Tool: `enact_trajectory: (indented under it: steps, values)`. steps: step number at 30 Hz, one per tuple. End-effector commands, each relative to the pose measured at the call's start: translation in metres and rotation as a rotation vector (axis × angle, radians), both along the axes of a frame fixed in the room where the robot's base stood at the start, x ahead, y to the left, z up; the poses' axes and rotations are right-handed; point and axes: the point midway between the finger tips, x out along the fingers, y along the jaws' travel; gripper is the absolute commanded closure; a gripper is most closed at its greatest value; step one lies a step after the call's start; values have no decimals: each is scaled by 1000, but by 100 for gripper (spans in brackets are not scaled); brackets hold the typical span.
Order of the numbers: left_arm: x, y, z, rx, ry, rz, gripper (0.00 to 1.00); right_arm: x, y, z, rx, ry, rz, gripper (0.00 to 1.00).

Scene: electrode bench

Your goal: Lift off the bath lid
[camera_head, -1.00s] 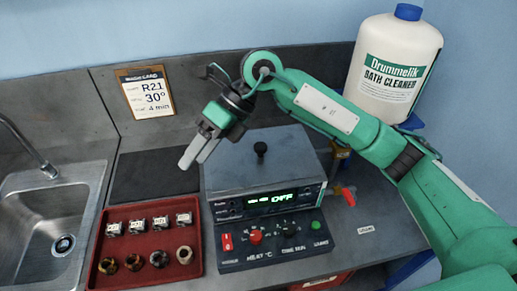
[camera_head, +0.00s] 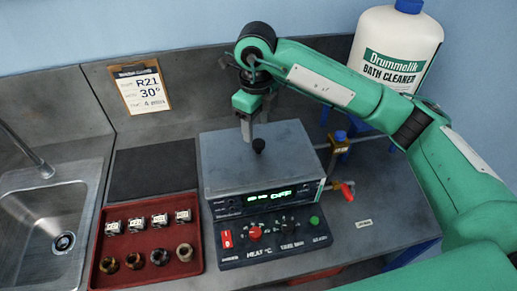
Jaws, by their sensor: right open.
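Whether the fingers touch the knob cannot be told from this angle. My left gripper is not in view.
A red tray (camera_head: 148,220) with several square blocks and rings sits to the left, beside a sink (camera_head: 40,215). A dark mat (camera_head: 150,172) lies bare behind the tray. A large cleaner bottle (camera_head: 395,50) stands back right. A red-handled tap (camera_head: 345,190) juts from the bath's right side.

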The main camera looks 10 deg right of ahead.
Motion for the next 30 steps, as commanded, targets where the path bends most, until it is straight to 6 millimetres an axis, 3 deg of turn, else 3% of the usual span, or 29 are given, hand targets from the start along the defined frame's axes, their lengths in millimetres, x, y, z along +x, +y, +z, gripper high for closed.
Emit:
enact_trajectory:
  steps: [11, 21, 29, 30]
  values:
    - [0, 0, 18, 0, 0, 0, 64, -2, -2, -26, 1, 4, 0, 44]
    - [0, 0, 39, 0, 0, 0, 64, -3, -4, -66, 1, 2, 0, 44]
    - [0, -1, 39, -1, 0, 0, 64, -3, -4, -70, 1, -1, 1, 44]
    - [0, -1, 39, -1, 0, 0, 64, -3, -4, -70, 1, -1, 1, 48]
